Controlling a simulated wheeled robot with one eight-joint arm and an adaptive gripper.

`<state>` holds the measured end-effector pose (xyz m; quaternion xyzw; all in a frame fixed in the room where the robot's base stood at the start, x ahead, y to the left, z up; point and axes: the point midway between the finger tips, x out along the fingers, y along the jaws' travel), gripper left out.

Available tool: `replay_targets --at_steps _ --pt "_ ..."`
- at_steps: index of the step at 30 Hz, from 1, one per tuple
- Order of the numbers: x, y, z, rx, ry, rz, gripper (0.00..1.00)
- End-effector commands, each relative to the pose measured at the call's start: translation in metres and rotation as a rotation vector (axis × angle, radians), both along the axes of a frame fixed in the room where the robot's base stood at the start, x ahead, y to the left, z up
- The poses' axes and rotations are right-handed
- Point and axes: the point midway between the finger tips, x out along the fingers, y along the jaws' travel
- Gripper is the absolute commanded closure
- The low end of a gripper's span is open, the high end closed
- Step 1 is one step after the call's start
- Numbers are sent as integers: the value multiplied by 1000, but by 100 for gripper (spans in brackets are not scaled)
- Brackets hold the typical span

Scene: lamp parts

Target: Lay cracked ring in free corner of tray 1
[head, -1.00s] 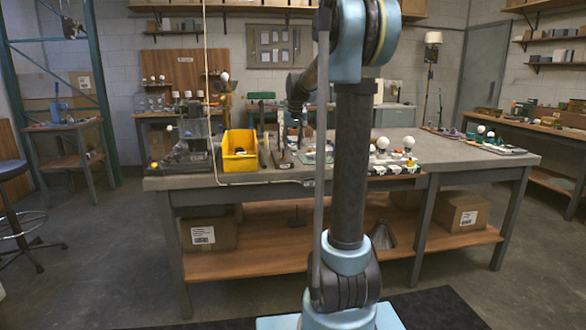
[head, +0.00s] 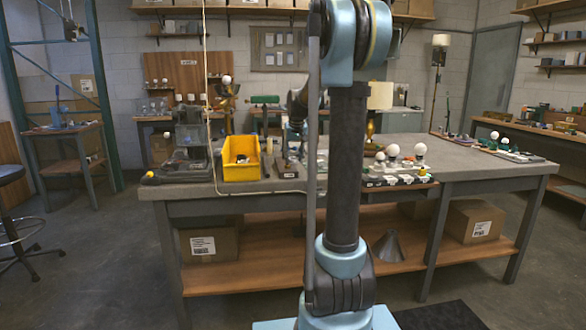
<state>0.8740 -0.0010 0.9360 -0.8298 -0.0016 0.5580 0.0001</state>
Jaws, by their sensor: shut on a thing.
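My arm reaches over the workbench (head: 260,200), and my gripper (head: 292,150) is low over it, just right of the yellow bin. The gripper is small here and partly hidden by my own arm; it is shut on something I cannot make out. I cannot pick out the cracked ring. A tray with white bulbs and small parts (head: 398,181) lies at the bench's front edge, right of my arm column. Another tray with small parts (head: 512,153) lies farther right. No label shows which is tray 1, and its corners cannot be made out.
The yellow bin (head: 241,172) with small items inside stands left of my gripper. A dark grey machine (head: 191,140) stands at the bench's left end. A lamp with a cream shade (head: 380,96) stands behind my arm. Bare bench top lies between the two trays.

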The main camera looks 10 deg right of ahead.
Motion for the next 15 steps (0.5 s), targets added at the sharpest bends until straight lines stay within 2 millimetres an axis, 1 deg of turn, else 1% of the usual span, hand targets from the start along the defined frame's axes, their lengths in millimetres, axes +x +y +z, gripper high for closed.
replay_targets --at_steps 9,12,15 --pt "0 -2 -36 0 0 -2 91" --pt "0 -2 -41 0 0 -2 91" --pt "0 -2 -42 0 0 -2 91"
